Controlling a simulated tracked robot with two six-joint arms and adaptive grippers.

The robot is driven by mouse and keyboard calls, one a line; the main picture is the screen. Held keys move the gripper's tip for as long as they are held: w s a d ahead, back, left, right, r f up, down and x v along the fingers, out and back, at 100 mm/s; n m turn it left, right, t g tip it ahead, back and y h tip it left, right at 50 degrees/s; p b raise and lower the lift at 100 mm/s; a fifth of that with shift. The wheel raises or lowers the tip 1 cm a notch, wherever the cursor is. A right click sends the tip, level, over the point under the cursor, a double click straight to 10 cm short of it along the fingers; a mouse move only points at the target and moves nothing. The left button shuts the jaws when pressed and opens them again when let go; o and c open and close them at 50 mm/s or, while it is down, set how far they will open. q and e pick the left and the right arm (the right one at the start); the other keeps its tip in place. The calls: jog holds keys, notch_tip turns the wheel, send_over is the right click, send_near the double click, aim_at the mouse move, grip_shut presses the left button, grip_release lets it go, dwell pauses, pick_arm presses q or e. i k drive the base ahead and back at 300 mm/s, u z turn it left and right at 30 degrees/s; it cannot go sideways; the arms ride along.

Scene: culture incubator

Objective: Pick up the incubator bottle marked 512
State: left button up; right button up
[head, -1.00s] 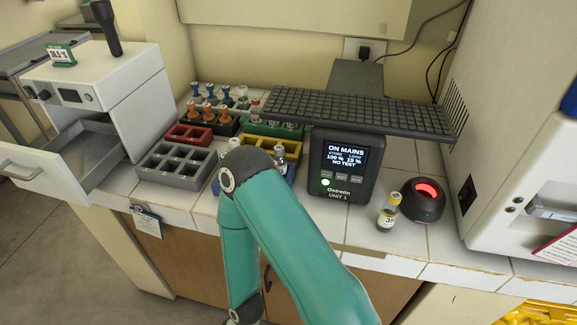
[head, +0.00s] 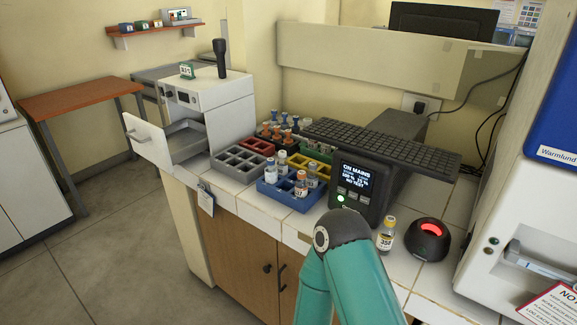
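No bottle marked 512 can be made out. A small clear vial with a yellow cap (head: 386,236) stands upright on the white tiled counter; its label looks like 358, but is small. Several more small bottles stand in the blue rack (head: 271,193), among them one with a white cap (head: 270,172) and one with an orange cap (head: 301,185); their labels are unreadable. A teal arm of mine rises at the bottom centre, its elbow in front of the counter. Neither gripper is in view.
A black display unit (head: 357,190) and a black scanner with a red light (head: 428,240) flank the vial. A keyboard-like black grid (head: 385,145) overhangs behind. Grey (head: 240,164), red and yellow racks stand left. A white cabinet (head: 500,220) fills the right. A white box with an open drawer (head: 150,140) stands left.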

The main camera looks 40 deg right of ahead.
aim_at(272, 174)
jog(key=u, duration=0.55)
jog(key=i, duration=1.65)
jog(key=z, duration=3.35)
jog(key=i, duration=0.55)
jog(key=u, duration=0.7)
